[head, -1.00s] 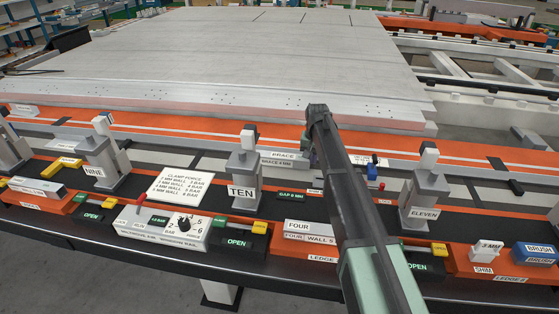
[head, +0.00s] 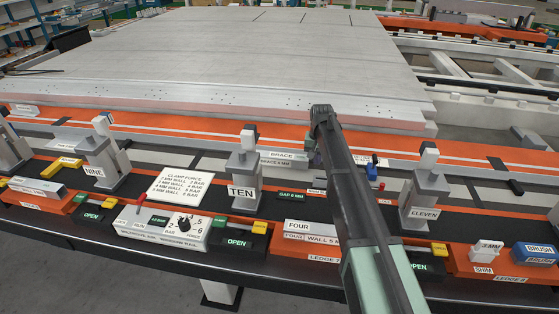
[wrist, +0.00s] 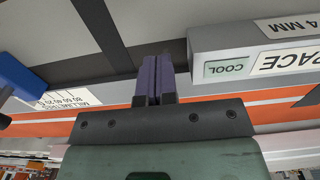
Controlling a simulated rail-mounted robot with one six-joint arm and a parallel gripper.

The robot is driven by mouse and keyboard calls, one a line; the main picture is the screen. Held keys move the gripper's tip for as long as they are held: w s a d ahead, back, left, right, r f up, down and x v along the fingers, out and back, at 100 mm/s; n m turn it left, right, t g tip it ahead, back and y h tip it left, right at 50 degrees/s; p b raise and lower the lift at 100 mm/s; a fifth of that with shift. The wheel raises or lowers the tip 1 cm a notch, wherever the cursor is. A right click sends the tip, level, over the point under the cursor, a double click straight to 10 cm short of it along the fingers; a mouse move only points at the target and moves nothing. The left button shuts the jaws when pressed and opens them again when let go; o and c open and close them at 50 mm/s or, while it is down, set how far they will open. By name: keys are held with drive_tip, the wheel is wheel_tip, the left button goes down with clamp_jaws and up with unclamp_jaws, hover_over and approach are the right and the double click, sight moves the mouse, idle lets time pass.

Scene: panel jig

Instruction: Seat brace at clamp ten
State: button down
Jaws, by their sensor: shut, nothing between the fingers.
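The brace (head: 276,163), a pale grey block labelled BRACE 4 MM, lies behind and to the right of clamp ten (head: 243,172), along the near side of the panel. In the wrist view the brace (wrist: 228,45) is at upper right, with a small display reading COOL on its end. My gripper (wrist: 153,68) has its purple fingers together and empty, just left of the brace's end and apart from it in the picture. In the head view my arm partly hides the gripper (head: 312,154). I cannot tell how the brace meets the clamp.
A GAP 6 MM display (head: 291,195) stands right of clamp ten. Clamps nine (head: 98,168) and eleven (head: 425,200) stand either side. The force dial box (head: 160,228) and OPEN display (head: 238,243) are in front.

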wheel_tip(320, 180, up, 8)
drive_tip(key=p, duration=0.8)
